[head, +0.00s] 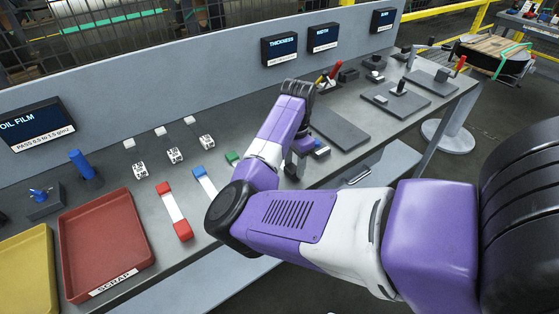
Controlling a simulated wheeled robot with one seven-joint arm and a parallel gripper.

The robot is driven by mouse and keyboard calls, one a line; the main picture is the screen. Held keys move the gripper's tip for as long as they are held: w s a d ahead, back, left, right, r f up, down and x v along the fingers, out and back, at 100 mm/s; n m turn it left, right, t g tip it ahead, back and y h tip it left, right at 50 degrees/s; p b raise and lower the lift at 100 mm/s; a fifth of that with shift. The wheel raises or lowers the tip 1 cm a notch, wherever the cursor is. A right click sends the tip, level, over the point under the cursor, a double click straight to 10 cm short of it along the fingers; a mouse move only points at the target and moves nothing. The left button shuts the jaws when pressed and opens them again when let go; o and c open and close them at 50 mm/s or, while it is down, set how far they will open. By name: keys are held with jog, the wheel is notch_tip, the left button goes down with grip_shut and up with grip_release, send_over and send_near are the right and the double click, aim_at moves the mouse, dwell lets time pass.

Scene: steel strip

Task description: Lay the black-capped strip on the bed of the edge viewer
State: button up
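Strips lie in a row on the grey bench: one with red caps (173,209), one with blue caps (206,183) and one whose green cap (232,158) shows beside my arm. I cannot make out the black-capped strip for certain; a small dark piece (290,171) shows beside my wrist. My gripper (308,152) is low over the bench past my forearm, small and mostly hidden, so its fingers and any hold are unclear. Devices on dark plates (396,99) stand farther along the bench; I cannot tell which one is the edge viewer.
A red scrap tray (107,243) and a yellow tray (28,268) stand at the left. Small tags (174,155) lie behind the strips. A bare dark plate (338,128) lies right of my wrist. A grey back panel (175,72) carries displays, including thickness (282,45).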

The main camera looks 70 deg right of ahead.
grip_shut()
jog(key=shift+r+p, duration=2.3)
jog(key=shift+r, duration=0.2)
